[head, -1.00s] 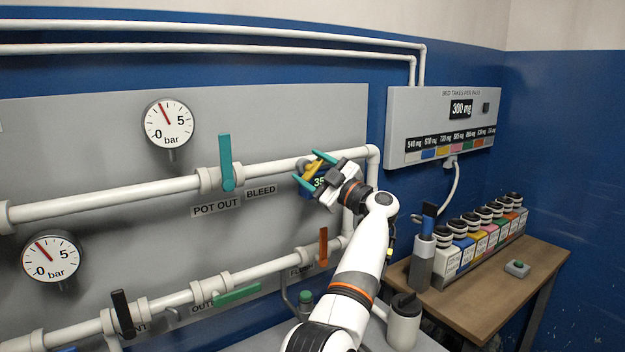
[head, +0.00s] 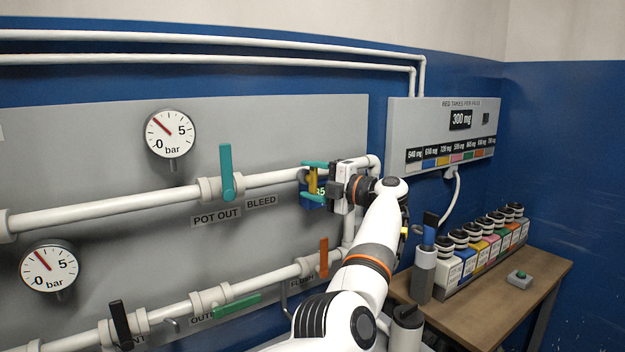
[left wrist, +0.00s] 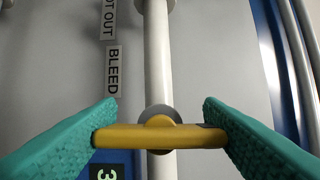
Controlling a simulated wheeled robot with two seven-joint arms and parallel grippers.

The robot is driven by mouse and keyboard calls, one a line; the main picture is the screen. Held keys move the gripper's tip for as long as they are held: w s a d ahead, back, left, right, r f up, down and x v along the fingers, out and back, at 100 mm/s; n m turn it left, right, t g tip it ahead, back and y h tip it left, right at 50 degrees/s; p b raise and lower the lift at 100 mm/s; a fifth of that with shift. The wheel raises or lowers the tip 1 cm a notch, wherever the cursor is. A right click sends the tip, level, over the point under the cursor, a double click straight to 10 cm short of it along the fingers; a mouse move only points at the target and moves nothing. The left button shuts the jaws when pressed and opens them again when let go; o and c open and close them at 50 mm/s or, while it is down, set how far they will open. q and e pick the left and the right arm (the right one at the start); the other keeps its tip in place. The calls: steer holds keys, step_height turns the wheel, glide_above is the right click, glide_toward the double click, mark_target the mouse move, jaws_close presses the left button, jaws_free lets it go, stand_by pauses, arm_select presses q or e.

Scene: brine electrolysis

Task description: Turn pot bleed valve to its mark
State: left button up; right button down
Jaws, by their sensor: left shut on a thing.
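The yellow bleed valve handle (head: 312,181) is on the white upper pipe, right of the BLEED label (head: 261,202). My left gripper (head: 313,181) has its teal fingers above and below the handle and is shut on it. In the left wrist view the handle (left wrist: 160,137) spans between the two fingertips of the gripper (left wrist: 160,136), crosswise to the pipe (left wrist: 158,60). A blue box with a small dark number display (head: 320,190) sits behind the gripper, partly hidden. I cannot make out a mark for the valve. My right gripper is not in view.
A teal POT OUT lever (head: 226,172) stands upright left of the gripper. An orange lever (head: 324,256) is on the lower pipe. Two gauges, the upper one (head: 170,134) and the lower one (head: 49,268), are at the left. A table (head: 480,325) with several bottles is at the right.

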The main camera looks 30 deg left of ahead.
arm_select(q)
steer(key=shift+f+n, duration=0.1)
steer(key=shift+n, duration=0.2)
stand_by(0.4)
steer(key=o, duration=1)
steer(key=shift+d+b, duration=1.15)
steer(key=shift+d, duration=4.85)
